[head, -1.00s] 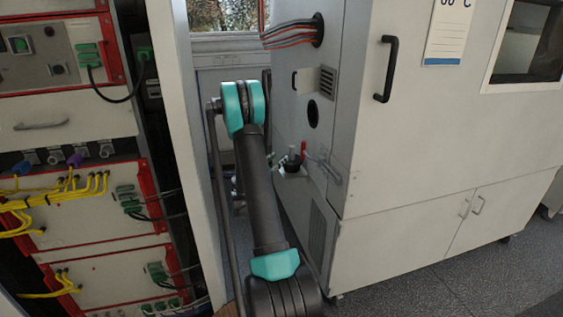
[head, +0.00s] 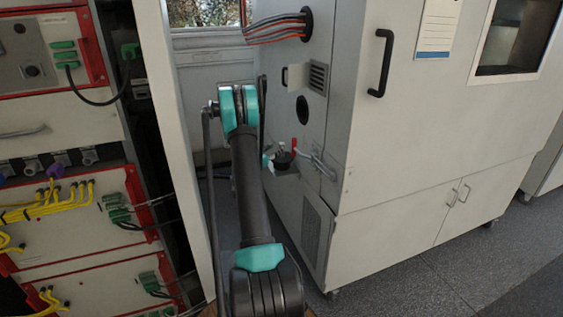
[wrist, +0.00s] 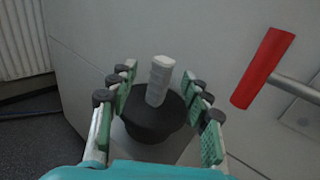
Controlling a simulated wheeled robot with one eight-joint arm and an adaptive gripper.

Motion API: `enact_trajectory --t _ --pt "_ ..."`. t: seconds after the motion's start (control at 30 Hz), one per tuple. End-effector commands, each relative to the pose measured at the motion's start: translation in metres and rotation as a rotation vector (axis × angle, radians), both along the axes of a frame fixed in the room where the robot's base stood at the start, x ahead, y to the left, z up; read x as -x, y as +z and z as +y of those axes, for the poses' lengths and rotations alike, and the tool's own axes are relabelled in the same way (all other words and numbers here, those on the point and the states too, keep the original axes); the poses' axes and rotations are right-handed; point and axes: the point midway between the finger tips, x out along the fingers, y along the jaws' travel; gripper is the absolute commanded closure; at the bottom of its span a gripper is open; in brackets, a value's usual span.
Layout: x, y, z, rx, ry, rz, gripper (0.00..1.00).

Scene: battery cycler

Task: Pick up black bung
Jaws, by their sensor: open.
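The black bung (wrist: 150,122) is a dark round plug with a pale grey ribbed stem standing up from its top. In the wrist view it lies between the two fingers of my gripper (wrist: 160,105), which are open on either side of it. I cannot tell whether either finger touches it. In the head view the bung (head: 283,160) sits on a small ledge on the left side of the large cabinet. There, most of my gripper is hidden behind my arm, with a bit of teal showing beside the bung.
A red-handled valve lever (wrist: 264,67) on a metal pipe is close to the right finger. The cabinet wall (head: 318,130) with a round dark port (head: 302,109) rises beside the bung. A rack with yellow cables (head: 55,205) stands at left.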

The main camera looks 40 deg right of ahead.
Motion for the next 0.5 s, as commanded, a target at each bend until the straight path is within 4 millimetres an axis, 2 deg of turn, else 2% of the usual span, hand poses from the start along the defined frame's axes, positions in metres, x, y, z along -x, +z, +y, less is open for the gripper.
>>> enact_trajectory --t 0.27,0.5 --pt "-0.004 -0.002 -0.014 0.000 0.000 0.000 0.51" --pt "-0.014 -0.006 -0.046 0.000 -0.001 0.000 0.51"
